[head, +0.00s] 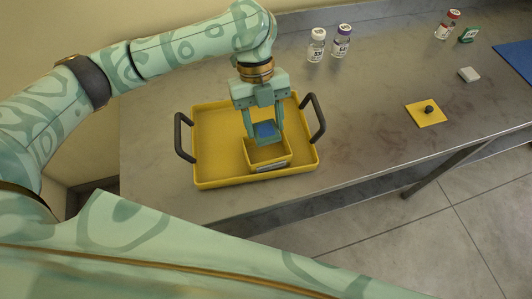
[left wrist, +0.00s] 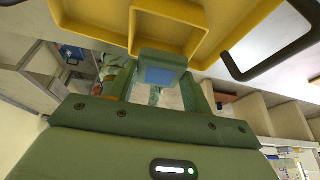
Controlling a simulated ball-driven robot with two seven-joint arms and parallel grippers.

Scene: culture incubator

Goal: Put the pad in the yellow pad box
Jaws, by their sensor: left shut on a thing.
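My left gripper (head: 264,136) points down and is shut on the small blue pad (head: 265,129). In the wrist view the box (left wrist: 170,10) appears just beyond the fingers. My right gripper is not in view.
The tray's black handles (head: 316,118) stand up at both sides. Two vials (head: 317,45) stand at the back of the metal table. A yellow mat (head: 437,116) with a dark knob, a white block (head: 469,74) and a red-capped vial (head: 447,24) lie right. The table's middle is clear.

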